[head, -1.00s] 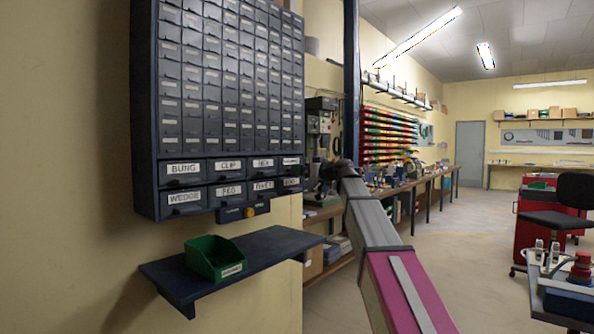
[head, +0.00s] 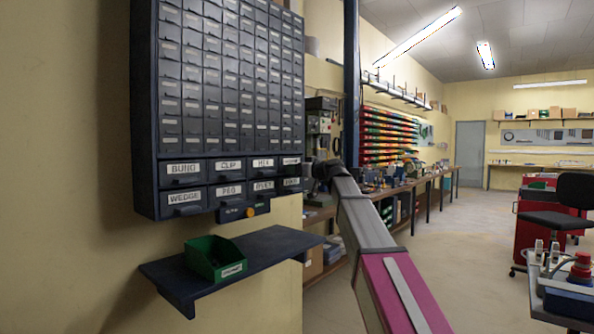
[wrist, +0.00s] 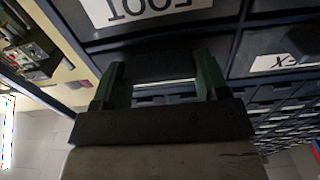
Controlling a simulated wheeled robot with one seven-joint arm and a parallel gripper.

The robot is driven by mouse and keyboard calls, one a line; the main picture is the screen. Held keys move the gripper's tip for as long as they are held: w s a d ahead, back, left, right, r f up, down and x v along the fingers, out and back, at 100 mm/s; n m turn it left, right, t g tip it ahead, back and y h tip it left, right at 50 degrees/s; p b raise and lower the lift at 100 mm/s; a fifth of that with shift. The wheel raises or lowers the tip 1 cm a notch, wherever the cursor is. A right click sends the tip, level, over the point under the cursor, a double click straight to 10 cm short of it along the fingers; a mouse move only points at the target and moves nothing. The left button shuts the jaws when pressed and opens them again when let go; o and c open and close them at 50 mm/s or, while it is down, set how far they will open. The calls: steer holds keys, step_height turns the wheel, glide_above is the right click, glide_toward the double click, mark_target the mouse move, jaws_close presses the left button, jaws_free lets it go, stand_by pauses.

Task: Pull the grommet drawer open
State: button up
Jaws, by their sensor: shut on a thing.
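The dark drawer cabinet (head: 143,110) hangs on the left wall in the head view. Its larger lower drawers carry white labels; I read no "grommet" label on them. In the wrist view, upside down, my gripper (wrist: 162,80) has its two green fingers on the dark handle of a drawer (wrist: 75,25). My gripper is shut on this handle. In the head view my arm's end is at the cabinet's right edge and the fingers are not clearly visible. I cannot see any gap showing the drawer open.
A dark shelf (head: 285,240) juts out below the cabinet, bearing a green bin (head: 205,262) with a small label.

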steer(key=v, duration=1.3)
steer(key=o, duration=1.3)
steer(key=shift+a, duration=0.1)
steer(key=v, duration=1.1)
steer(key=shift+f, duration=0.1)
steer(key=shift+w, duration=0.1)
